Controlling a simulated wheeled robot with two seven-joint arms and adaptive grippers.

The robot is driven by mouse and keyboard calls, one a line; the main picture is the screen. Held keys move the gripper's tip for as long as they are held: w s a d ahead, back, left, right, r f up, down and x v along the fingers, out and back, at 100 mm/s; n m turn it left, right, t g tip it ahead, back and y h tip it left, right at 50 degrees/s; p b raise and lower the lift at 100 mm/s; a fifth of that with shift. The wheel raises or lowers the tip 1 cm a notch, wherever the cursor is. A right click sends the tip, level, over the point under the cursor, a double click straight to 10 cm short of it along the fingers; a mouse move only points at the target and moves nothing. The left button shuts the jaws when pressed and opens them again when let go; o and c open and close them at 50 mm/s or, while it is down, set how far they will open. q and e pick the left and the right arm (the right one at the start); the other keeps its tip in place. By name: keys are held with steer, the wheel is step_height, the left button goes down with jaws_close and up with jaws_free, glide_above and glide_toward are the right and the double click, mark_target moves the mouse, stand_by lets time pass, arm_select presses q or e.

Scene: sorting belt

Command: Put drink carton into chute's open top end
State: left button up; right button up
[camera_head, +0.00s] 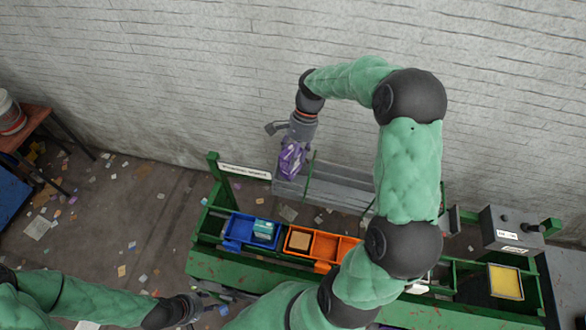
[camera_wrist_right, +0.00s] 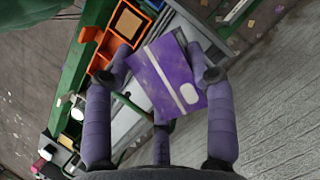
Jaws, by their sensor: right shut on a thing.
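The drink carton (camera_head: 291,163) is purple with a pale stripe and hangs in my right gripper (camera_head: 294,146) near the wall. In the wrist view the carton (camera_wrist_right: 170,78) sits tilted between the fingers of my right gripper (camera_wrist_right: 165,82), which are shut on it. The grey metal chute (camera_head: 335,190) runs along the wall behind the belt. The carton appears over or beside its left end; the exact height gap cannot be told. My left gripper (camera_head: 208,302) is low at the left front, partly cut off by clutter, and its jaws are unclear.
A blue bin (camera_head: 238,230) with a teal item and orange bins (camera_head: 325,245) stand on the green frame (camera_head: 215,190). A grey box (camera_head: 508,230) and yellow tray (camera_head: 505,281) are at the right. Litter covers the floor at left.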

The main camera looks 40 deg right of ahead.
mark_target(293, 172)
step_height(293, 172, down, 7)
steer(key=shift+r, duration=0.1)
stand_by(0.3)
steer(key=shift+s+a+f+b, duration=0.1)
steer(key=shift+s+f+b, duration=0.05)
steer(key=shift+f+b, duration=0.3)
steer(key=o, duration=0.5)
steer(key=shift+f, duration=0.1)
steer(key=shift+c, duration=0.2)
steer(key=shift+f, duration=0.1)
steer(key=shift+r+p, duration=0.35)
steer(key=shift+r, duration=0.15)
steer(key=v, duration=1.2)
steer(key=shift+r, duration=0.15)
